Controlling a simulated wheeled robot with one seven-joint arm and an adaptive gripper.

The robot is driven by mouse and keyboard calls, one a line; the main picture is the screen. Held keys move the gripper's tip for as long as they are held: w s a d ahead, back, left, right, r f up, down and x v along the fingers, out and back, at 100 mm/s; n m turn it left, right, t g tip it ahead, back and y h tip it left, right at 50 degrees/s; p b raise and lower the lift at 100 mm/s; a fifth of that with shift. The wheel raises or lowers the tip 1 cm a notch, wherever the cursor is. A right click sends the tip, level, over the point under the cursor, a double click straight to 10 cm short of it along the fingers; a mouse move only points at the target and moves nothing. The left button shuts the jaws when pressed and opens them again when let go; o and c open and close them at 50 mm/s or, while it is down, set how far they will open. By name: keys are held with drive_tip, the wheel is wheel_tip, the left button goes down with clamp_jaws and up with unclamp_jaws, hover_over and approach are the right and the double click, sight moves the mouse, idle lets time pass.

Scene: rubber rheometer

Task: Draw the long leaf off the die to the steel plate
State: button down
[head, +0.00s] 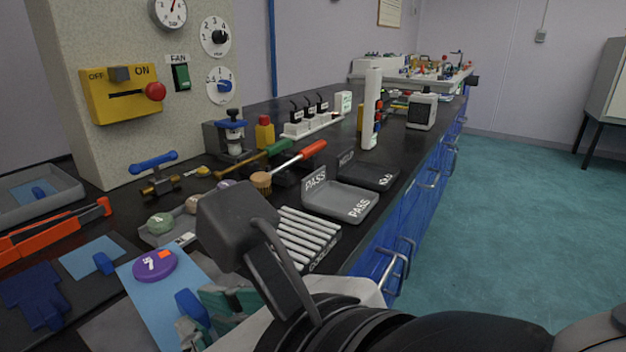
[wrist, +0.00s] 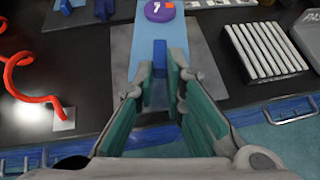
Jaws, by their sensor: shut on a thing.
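The long leaf (head: 140,287) is a light blue strip with an upright dark blue tab at its near end. In the wrist view the leaf (wrist: 205,62) runs away from me over the grey steel plate (wrist: 118,62). My gripper (wrist: 161,72) is shut on the leaf's blue tab (wrist: 160,52), low over the plate. In the head view my gripper (head: 207,312) partly hides that tab. A purple disc (head: 155,266) marked with a number and an orange patch sits on the leaf's far part. I cannot make out the die separately.
A ribbed grey rack (wrist: 265,50) stands right of the leaf, with a PASS tray (head: 340,203) beyond. A red coiled cord (wrist: 22,72) lies left. A shorter light blue sheet (head: 82,262) and a dark blue piece (head: 35,298) lie left. The bench's front edge is close.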

drive_tip(key=shift+s+a+f+b, duration=0.1)
drive_tip(key=shift+a+f+b, duration=0.05)
drive_tip(key=shift+f+b, duration=1.85)
drive_tip(key=c, duration=1.6)
unclamp_jaws()
drive_tip(key=shift+w+d+p+v, duration=0.1)
drive_tip(key=shift+w+p+v, duration=0.2)
drive_tip(key=shift+v, duration=0.85)
drive_tip(key=shift+w+d+p+v, duration=0.15)
drive_tip(key=shift+p+v, duration=0.25)
drive_tip(key=shift+v, duration=0.8)
drive_tip(key=shift+w+d+p+v, duration=0.1)
drive_tip(key=shift+p+v, duration=0.25)
drive_tip(key=shift+v, duration=0.8)
drive_tip(key=shift+r, duration=0.15)
